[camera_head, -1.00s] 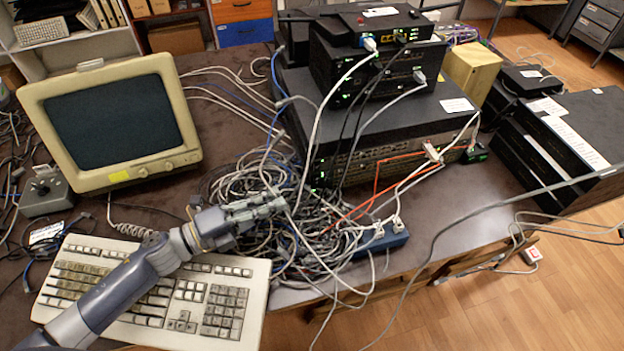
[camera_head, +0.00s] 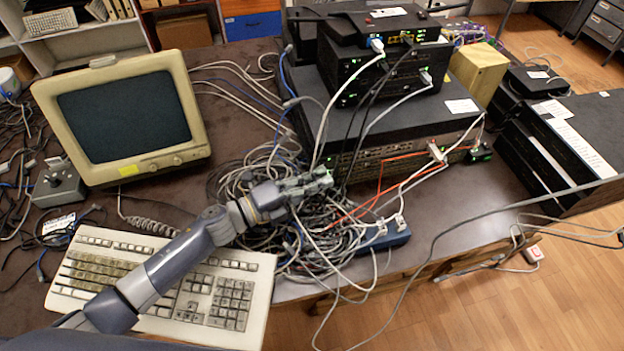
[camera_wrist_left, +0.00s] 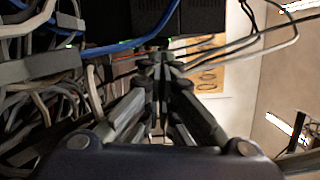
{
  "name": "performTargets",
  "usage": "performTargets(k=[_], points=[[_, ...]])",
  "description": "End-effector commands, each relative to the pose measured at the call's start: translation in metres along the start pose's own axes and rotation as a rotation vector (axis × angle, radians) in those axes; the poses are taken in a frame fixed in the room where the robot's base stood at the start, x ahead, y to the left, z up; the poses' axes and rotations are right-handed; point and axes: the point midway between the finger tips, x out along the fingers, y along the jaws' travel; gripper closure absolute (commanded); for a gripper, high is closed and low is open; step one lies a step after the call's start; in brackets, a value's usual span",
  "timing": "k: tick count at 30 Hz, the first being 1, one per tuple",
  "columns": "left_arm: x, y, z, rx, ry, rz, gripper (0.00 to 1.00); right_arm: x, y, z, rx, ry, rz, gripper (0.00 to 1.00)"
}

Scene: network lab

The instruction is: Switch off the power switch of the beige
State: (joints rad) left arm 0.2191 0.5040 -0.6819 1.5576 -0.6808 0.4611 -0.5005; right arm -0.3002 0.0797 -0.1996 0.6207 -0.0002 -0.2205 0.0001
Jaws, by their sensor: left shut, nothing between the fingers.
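A beige monitor (camera_head: 125,120) with a dark screen stands at the left of the desk. It has small knobs (camera_head: 165,161) and a yellow label on its lower bezel. A beige box (camera_head: 478,72) stands at the back right, beside the black equipment stack. I cannot make out a power switch on either. My left gripper (camera_head: 318,182) is shut and empty over the cable tangle, in front of the stack and well to the right of the monitor. In the left wrist view its fingers (camera_wrist_left: 168,68) are together, among cables. My right gripper is out of view.
A beige keyboard (camera_head: 215,290) lies under my left arm. Tangled cables (camera_head: 245,185) spread in front of the black equipment stack (camera_head: 400,130). A blue power strip (camera_head: 385,238) sits near the desk's front edge. A grey control box (camera_head: 58,184) stands at the far left.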

Motion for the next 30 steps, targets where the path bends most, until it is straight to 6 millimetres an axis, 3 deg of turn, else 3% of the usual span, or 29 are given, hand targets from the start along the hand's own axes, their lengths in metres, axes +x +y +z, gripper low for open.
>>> performTargets(k=[8,14,30], points=[[0.001,-0.002,0.005,0.002,-0.001,-0.001,1.00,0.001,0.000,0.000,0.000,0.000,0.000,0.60],[0.002,-0.011,0.011,-0.080,-0.002,0.020,1.00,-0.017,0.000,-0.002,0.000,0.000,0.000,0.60],[-0.006,-0.006,0.021,-0.082,-0.007,0.023,1.00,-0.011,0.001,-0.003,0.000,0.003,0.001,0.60]])
